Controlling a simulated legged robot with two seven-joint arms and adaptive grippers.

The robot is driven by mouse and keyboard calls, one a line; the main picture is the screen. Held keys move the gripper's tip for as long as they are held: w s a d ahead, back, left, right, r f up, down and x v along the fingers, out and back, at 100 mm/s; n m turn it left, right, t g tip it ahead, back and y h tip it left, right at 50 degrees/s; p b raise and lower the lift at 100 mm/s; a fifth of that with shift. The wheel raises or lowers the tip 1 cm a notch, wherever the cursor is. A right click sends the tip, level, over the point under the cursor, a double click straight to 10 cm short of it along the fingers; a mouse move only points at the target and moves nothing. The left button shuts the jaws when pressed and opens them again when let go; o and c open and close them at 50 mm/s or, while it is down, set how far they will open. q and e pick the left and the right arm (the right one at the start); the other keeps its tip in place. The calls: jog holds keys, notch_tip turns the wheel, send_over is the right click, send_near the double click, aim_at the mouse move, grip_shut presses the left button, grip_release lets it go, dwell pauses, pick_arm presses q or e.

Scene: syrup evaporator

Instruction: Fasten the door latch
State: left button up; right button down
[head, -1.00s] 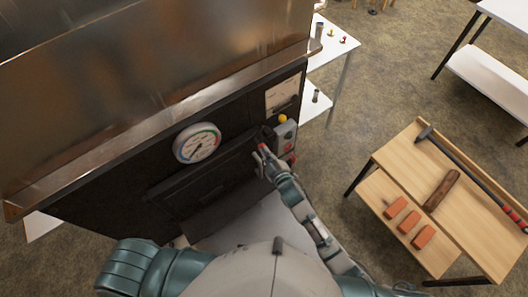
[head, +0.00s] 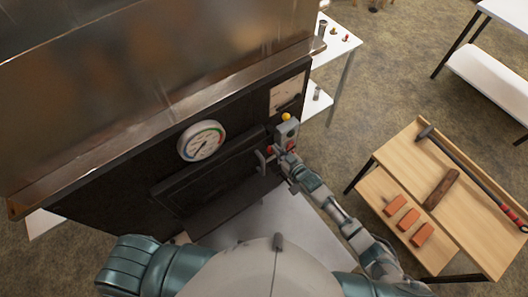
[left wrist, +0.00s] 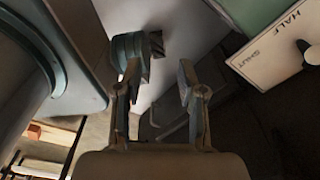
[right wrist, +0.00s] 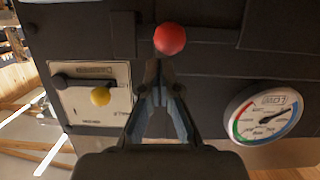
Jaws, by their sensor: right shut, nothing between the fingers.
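The dark door (head: 205,178) is set in the black front of the evaporator, under the gauge, and looks closed. A red knob (head: 269,149) is at the door's right end; the right wrist view shows it as a red ball (right wrist: 169,39). My right gripper (right wrist: 157,66) is shut and empty, its tips just below the ball in that view. I cannot tell if they touch it. In the head view my right gripper (head: 274,156) partly hides the latch area. My left gripper (left wrist: 160,72) is open, with nothing held between its fingers.
A white gauge (head: 201,140) sits above the door. A grey box (head: 287,131) and yellow knob (head: 286,117) are close to my right gripper. A wooden bench (head: 455,200) with a hammer and bricks stands at right. Open floor lies between.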

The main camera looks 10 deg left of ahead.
pick_arm(q)
jog(key=p, duration=0.1)
jog(key=r+p, duration=0.1)
jog(key=a+r, duration=0.1)
jog(key=shift+s+r+p, duration=0.25)
jog(key=shift+p, duration=0.15)
pick_arm(e)
jog(key=s+d+r, duration=0.6)
jog(key=s, duration=0.1)
jog(key=shift+r, duration=0.15)
pick_arm(q)
jog(key=shift+a, duration=0.15)
pick_arm(e)
jog(key=shift+w+a, duration=0.1)
jog(key=shift+a, duration=0.1)
dwell(0.3)
